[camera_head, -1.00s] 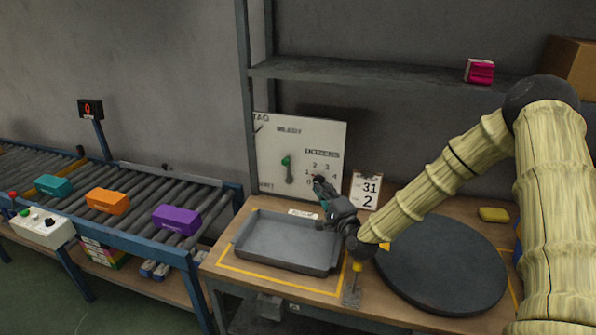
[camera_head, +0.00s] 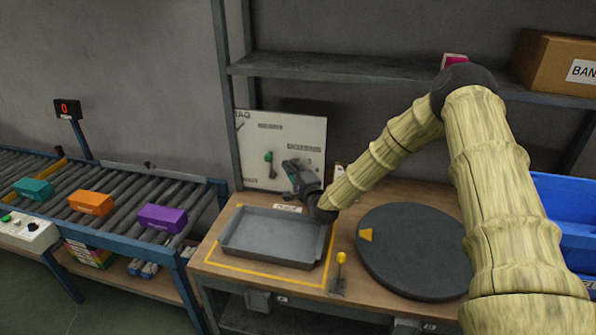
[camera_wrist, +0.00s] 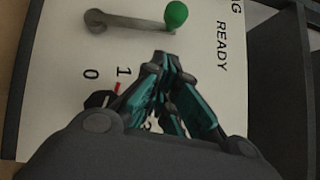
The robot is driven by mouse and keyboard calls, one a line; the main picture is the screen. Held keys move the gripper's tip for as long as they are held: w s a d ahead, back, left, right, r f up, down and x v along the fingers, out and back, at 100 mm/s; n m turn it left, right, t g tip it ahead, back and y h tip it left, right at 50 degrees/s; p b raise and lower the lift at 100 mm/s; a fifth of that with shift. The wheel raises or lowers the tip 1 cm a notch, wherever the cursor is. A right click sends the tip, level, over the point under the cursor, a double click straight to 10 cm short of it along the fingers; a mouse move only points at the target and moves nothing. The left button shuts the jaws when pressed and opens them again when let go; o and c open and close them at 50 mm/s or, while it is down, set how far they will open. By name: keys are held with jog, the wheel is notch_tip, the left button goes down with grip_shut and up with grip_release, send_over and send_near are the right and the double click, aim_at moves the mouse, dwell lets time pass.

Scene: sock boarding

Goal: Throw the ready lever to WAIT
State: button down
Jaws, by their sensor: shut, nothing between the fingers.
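The ready lever (camera_head: 268,157) is on the white board (camera_head: 300,130) behind the tray, with a green knob at the end of a grey arm. The knob is at the upper end, toward the READY label (camera_wrist: 222,46). In the wrist view the lever (camera_wrist: 140,22) lies across the top, its knob at the right end. My gripper (camera_head: 290,164) is shut and empty, in front of the board just right of the lever. In the wrist view its fingertips (camera_wrist: 162,54) appear just below the lever; I cannot tell whether they touch it.
A grey tray (camera_head: 228,243) lies below my gripper. A dark round turntable (camera_head: 415,260) and a small yellow-topped lever (camera_head: 341,260) are to its right. A shelf (camera_head: 330,68) spans above. A numbered dial (camera_wrist: 100,99) is near the fingers. A conveyor (camera_head: 130,185) with coloured boxes stands left.

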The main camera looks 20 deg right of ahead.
jog(key=shift+w+a+r+p, duration=0.15)
jog(key=shift+w+a+p, duration=0.15)
jog(key=shift+w+a, duration=0.35)
jog(key=shift+w+a+r+p, duration=0.1)
jog(key=shift+w+a+p, duration=0.25)
jog(key=shift+a, duration=0.45)
jog(key=shift+r, duration=0.1)
